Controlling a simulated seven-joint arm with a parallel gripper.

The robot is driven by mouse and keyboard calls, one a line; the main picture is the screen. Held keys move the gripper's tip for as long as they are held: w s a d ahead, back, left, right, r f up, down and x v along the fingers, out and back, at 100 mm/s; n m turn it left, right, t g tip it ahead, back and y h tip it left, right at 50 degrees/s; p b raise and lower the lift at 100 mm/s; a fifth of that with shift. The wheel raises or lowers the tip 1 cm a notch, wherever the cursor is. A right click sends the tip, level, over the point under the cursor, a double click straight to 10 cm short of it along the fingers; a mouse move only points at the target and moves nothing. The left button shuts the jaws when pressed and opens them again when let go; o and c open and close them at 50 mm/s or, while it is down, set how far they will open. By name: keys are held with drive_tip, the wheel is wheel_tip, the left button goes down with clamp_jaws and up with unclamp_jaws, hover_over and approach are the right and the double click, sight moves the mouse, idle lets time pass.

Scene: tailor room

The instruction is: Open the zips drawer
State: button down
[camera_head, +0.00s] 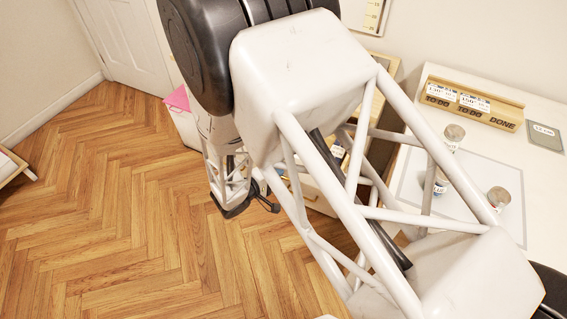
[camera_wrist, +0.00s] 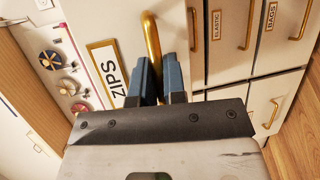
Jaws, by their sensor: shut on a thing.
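The zips drawer shows in the wrist view, with its "ZIPS" label (camera_wrist: 108,73) in a gold frame. Its brass handle (camera_wrist: 151,42) runs down between the two blue fingers of my gripper (camera_wrist: 160,82). My gripper is shut on the handle, and the finger pads hide its lower end. In the head view my gripper (camera_head: 250,205) is low beside the cabinet, and my arm hides most of the drawer.
In the wrist view, drawers labelled elastic (camera_wrist: 217,27) and bags (camera_wrist: 271,17) are beside it, with brass handles. In the head view, a white table (camera_head: 470,185) with several cans and a wooden to-do rack (camera_head: 472,103) is at right. The wooden floor (camera_head: 100,210) at left is clear.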

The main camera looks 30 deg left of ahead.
drive_tip(key=shift+s, duration=0.8)
drive_tip(key=c, duration=1.2)
unclamp_jaws()
drive_tip(key=shift+s+a, duration=0.1)
drive_tip(key=shift+s, duration=0.05)
drive_tip(key=v, duration=0.7)
drive_tip(key=shift+s, duration=0.2)
drive_tip(key=shift+r, duration=0.1)
